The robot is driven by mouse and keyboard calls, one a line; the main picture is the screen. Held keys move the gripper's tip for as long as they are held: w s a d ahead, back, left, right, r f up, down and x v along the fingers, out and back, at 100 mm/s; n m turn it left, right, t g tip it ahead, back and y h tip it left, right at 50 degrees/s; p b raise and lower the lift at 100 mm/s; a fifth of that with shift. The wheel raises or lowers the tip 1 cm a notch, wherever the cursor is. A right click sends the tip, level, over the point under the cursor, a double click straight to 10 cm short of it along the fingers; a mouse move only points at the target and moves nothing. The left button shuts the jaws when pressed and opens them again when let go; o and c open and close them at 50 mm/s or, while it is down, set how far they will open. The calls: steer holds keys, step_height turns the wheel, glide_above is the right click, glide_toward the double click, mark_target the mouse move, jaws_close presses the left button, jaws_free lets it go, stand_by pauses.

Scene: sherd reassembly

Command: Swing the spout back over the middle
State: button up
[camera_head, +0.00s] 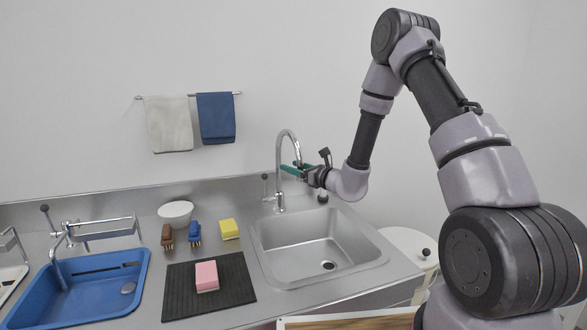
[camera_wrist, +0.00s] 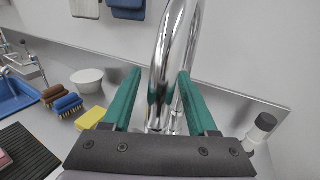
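The chrome gooseneck spout (camera_head: 287,136) rises from the back left of the steel sink (camera_head: 272,250) and arcs toward the right. Its tip is hard to make out behind my gripper. My gripper (camera_head: 297,169) has green fingers and reaches the spout from the right. In the wrist view my gripper (camera_wrist: 160,85) is open, with the spout (camera_wrist: 165,50) standing between the two fingers. A gap shows between the left finger and the spout; the right finger lies close to it, and I cannot tell whether they touch.
Left of the sink are a yellow sponge (camera_head: 229,229), a blue brush (camera_head: 195,233), a brown brush (camera_head: 167,236) and a white bowl (camera_head: 175,212). A pink sponge (camera_head: 207,276) lies on a black mat (camera_head: 240,283). A blue basin (camera_head: 50,300) sits further left. The sink is empty.

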steer(key=v, duration=1)
steer(key=shift+s+d, duration=0.25)
steer(key=shift+d, duration=0.05)
